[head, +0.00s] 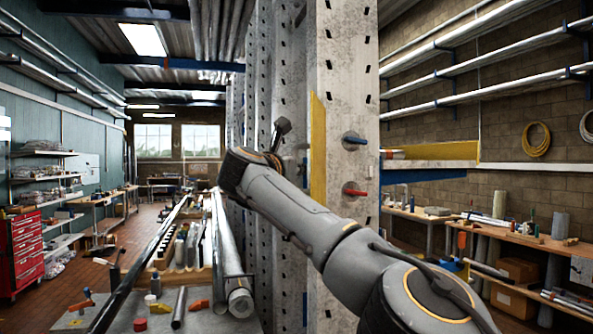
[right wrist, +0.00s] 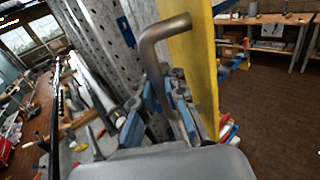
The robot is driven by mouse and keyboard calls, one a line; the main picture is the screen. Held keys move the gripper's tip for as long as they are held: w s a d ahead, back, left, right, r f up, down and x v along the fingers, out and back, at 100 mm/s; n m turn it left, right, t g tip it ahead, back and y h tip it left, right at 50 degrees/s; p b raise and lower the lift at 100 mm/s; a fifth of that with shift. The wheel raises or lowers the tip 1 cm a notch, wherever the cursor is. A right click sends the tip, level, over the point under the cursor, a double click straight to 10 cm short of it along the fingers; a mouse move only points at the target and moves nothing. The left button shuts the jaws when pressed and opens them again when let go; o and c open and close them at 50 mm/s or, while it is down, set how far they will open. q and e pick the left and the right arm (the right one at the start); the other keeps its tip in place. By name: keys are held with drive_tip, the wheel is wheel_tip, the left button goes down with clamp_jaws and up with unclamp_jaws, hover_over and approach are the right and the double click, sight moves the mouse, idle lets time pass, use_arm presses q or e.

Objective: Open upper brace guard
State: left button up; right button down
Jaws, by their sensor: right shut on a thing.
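The upper brace guard looks to be the yellow panel (head: 317,150) standing upright along the perforated grey mast (head: 345,70). The yellow panel also shows at upper centre in the right wrist view (right wrist: 196,62). A bent metal handle (right wrist: 152,55) stands in front of it there. My right gripper (right wrist: 163,90), with blue-sided fingers, is shut on the handle's lower part, which the fingers partly hide. In the head view my right arm reaches across the mast and its fingertips cannot be made out. My left gripper is not in view.
A blue-collared knob (head: 354,140) and a red-handled knob (head: 355,190) stick out of the mast face. A bench (head: 200,322) with pipes and tools stands left of the mast. A workbench (head: 520,240) runs along the right wall. The left aisle floor is open.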

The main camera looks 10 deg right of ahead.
drive_tip(key=c, duration=1.7)
unclamp_jaws()
drive_tip(key=shift+a+f, duration=0.15)
drive_tip(key=shift+a, duration=0.1)
drive_tip(key=shift+s+a+r, duration=0.15)
drive_tip(key=shift+s+r, duration=0.05)
drive_tip(key=shift+s, duration=0.1)
drive_tip(key=v, duration=1.2)
